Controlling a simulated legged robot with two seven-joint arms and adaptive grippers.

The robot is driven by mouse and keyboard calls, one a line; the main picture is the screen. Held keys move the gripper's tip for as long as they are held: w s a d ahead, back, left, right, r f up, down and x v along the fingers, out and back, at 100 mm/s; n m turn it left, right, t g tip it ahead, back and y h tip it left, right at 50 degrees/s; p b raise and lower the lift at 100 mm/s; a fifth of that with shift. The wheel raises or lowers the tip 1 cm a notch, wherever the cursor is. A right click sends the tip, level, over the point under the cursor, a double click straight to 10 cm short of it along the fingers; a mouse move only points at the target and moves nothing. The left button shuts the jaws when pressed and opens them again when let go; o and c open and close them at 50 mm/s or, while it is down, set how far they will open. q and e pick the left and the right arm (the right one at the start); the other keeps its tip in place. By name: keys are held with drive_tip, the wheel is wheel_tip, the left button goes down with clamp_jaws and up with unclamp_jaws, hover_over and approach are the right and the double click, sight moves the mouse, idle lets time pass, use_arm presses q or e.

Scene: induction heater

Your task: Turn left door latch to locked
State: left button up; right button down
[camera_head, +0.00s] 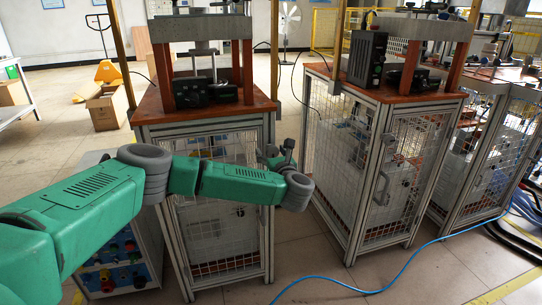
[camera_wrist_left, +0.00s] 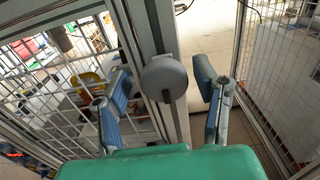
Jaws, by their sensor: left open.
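The latch (camera_wrist_left: 164,79) is a grey rounded piece on the metal door frame, seen in the left wrist view. My left gripper (camera_wrist_left: 161,82) is open, with one finger on each side of the latch. A gap shows between the latch and the right finger; I cannot tell how far the fingers reach in depth. In the head view, my left gripper (camera_head: 279,157) is at the right edge of the left cabinet's mesh front (camera_head: 215,215), and the latch is hidden there. My right gripper is not in view.
A second mesh cabinet (camera_head: 345,175) stands to the right, with a narrow floor gap between the two. A blue hose (camera_head: 370,291) lies on the floor at the front right. A cardboard box (camera_head: 106,108) stands behind on the left.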

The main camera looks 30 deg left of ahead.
use_arm(q)
drive_tip(key=shift+w+a, duration=0.15)
drive_tip(key=shift+w, duration=0.05)
drive_tip(key=shift+d+r, duration=0.25)
drive_tip(key=shift+d, duration=0.1)
drive_tip(key=c, duration=0.9)
drive_tip(key=shift+a, duration=0.15)
drive_tip(key=shift+c, duration=1.4)
drive_tip(key=shift+a, duration=0.15)
drive_tip(key=shift+c, duration=0.2)
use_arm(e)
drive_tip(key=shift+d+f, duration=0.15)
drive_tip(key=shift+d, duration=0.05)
